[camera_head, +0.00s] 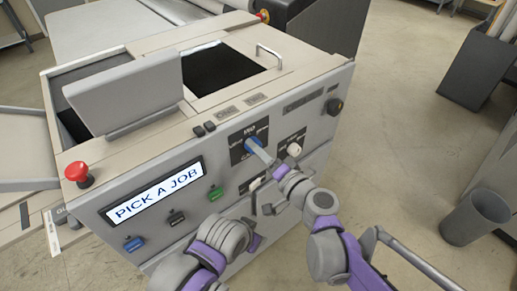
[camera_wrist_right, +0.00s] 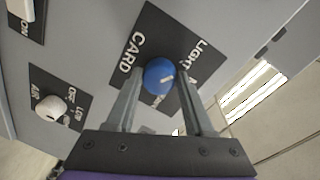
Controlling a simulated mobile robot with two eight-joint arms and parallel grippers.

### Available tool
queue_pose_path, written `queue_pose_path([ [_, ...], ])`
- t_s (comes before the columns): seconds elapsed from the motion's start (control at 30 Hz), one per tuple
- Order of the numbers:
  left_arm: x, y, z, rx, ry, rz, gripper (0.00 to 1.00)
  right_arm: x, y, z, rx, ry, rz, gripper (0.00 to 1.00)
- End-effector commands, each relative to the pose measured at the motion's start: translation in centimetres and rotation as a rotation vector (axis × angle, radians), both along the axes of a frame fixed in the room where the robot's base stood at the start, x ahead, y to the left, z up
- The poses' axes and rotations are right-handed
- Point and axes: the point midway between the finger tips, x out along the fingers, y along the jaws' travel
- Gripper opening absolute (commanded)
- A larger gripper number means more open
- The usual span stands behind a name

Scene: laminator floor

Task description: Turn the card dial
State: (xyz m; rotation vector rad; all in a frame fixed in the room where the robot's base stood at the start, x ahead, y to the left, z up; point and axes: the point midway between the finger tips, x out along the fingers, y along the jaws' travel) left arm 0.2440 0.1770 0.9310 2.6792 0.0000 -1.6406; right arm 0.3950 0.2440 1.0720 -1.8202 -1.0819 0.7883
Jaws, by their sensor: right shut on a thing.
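The card dial is a round blue knob (camera_head: 252,144) on a dark label plate on the machine's front panel. In the right wrist view the blue dial (camera_wrist_right: 160,75) has a short white mark, with CARD and LIGHT printed around it. My right gripper (camera_head: 259,151) is shut on the dial, with one finger on each side of it; the fingers also show in the wrist view (camera_wrist_right: 158,88). My left arm reaches in low in front of the panel, and the state of its gripper cannot be made out.
A white air knob (camera_head: 293,149) sits right of the dial. A display (camera_head: 152,193) reads PICK A JOB. A red stop button (camera_head: 78,173) stands at the left corner, with several small coloured buttons below the display. A grey bin (camera_head: 474,218) stands on the floor at right.

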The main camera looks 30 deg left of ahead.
Motion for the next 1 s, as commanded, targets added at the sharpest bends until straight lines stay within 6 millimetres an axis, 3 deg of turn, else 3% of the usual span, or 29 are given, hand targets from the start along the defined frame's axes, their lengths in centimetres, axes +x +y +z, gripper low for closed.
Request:
queue_pose_path([
  [0.57,0.05,0.0,0.16,0.0,-0.001,0.0,0.6,-0.02,-0.02,-0.07,-0.015,-0.034,-0.001,0.0],
  [0.6,0.05,0.0,0.16,0.0,-0.001,0.0,0.6,-0.02,-0.02,-0.07,-0.015,-0.034,-0.001,0.54],
  [0.77,0.05,0.0,0.16,0.0,-0.001,0.0,0.6,-0.01,-0.01,-0.06,-0.014,-0.033,0.0,0.83],
  [1.0,0.05,0.0,0.16,0.0,-0.001,0.0,0.6,-0.01,-0.01,-0.03,-0.013,-0.033,0.0,0.83],
])
